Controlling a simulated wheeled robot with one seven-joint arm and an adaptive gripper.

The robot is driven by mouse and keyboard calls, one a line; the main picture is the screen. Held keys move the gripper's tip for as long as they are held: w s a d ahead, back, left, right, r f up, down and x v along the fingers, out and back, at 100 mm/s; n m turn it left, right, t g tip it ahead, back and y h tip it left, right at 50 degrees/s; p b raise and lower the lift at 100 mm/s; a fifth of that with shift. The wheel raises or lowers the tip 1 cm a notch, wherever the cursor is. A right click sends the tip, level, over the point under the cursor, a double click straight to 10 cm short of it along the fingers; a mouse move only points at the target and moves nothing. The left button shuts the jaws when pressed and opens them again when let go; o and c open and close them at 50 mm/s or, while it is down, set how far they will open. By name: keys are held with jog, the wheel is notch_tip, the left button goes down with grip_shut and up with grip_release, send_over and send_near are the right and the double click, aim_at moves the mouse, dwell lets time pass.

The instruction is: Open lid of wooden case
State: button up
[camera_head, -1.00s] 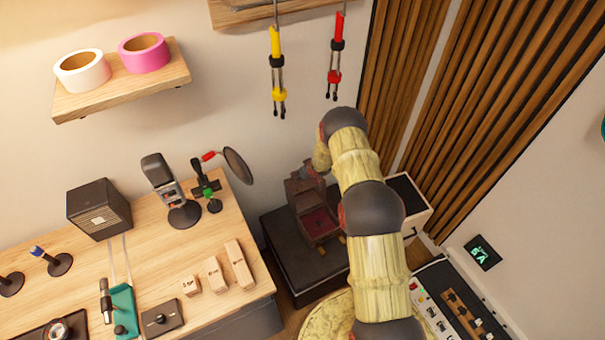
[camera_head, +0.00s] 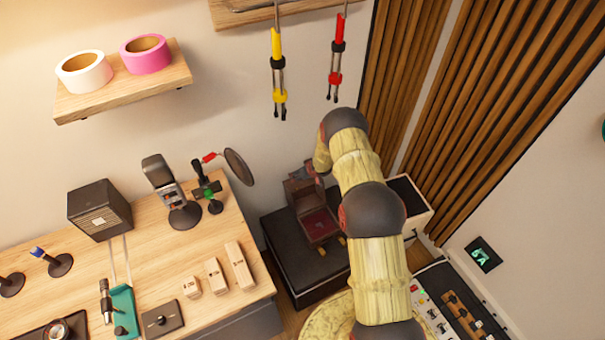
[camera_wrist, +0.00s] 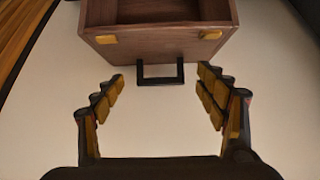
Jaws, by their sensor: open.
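The wooden case (camera_head: 319,232) is dark brown with a red inside that shows from above. It stands on a black cabinet with its lid (camera_head: 303,188) raised at the back. My gripper (camera_head: 315,171) is by the top of the lid, largely hidden by my arm in the head view. In the wrist view my gripper (camera_wrist: 160,90) is open and empty. A brown wooden part of the case (camera_wrist: 165,42) with yellow corners is ahead of it. A black handle (camera_wrist: 160,80) sits centred between and just beyond the fingertips, apart from them.
The black cabinet (camera_head: 290,260) has bare top around the case. A wooden desk (camera_head: 150,260) with microphones and blocks stands at left. Cables hang on the wall above, and slatted panels (camera_head: 490,110) are at right. A control panel (camera_head: 445,310) is at lower right.

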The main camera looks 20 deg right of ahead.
jog(key=v, duration=1.2)
jog(key=shift+w, duration=0.15)
